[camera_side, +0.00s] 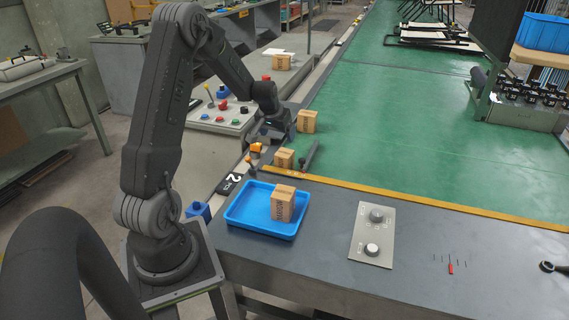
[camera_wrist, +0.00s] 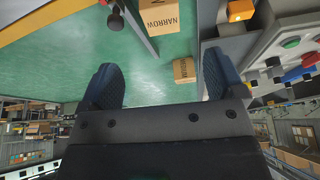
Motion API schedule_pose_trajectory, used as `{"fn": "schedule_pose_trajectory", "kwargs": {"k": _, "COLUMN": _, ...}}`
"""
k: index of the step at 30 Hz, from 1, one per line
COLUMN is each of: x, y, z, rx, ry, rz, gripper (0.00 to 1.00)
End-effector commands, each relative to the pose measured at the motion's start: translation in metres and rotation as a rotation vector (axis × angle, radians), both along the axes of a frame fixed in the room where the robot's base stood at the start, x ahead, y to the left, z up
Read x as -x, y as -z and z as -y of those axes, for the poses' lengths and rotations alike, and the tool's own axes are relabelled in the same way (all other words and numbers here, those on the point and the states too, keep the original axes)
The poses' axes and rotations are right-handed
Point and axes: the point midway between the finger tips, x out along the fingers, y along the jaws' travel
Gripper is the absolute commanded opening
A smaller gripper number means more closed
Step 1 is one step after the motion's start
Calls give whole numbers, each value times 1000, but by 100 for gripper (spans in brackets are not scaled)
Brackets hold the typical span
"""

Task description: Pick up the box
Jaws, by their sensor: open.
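Several brown cardboard boxes are in the side view. One box (camera_side: 307,121) stands on the left edge of the green belt, just right of my gripper (camera_side: 268,134). A smaller box (camera_side: 284,158) is nearer the camera, by the belt's near corner. Another box (camera_side: 283,203) stands upright in a blue tray (camera_side: 238,217). In the wrist view my gripper (camera_wrist: 160,62) is open and empty, its two dark fingers wide apart. A box (camera_wrist: 184,70) shows beyond and between the fingers, apart from them. A box marked NARROW (camera_wrist: 158,17) is at the top.
A dark bar (camera_side: 311,157) stands beside the smaller box. A control panel with coloured buttons (camera_side: 222,113) lies left of my gripper, and a further box (camera_side: 281,62) is behind it. A two-knob plate (camera_side: 372,235) is on the grey table. Most of the green belt (camera_side: 430,120) is clear.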

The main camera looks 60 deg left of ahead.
Motion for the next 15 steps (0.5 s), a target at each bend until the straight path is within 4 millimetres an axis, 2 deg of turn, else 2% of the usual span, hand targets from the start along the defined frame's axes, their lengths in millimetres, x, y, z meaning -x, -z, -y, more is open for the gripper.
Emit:
{"fn": "schedule_pose_trajectory", "kwargs": {"k": 5, "x": -2, "y": 18, "z": -10, "rx": 3, "ry": -12, "rz": -3, "gripper": 88}}
{"fn": "schedule_pose_trajectory", "kwargs": {"k": 15, "x": -21, "y": 75, "z": -23, "rx": 2, "ry": -10, "rz": -3, "gripper": 88}}
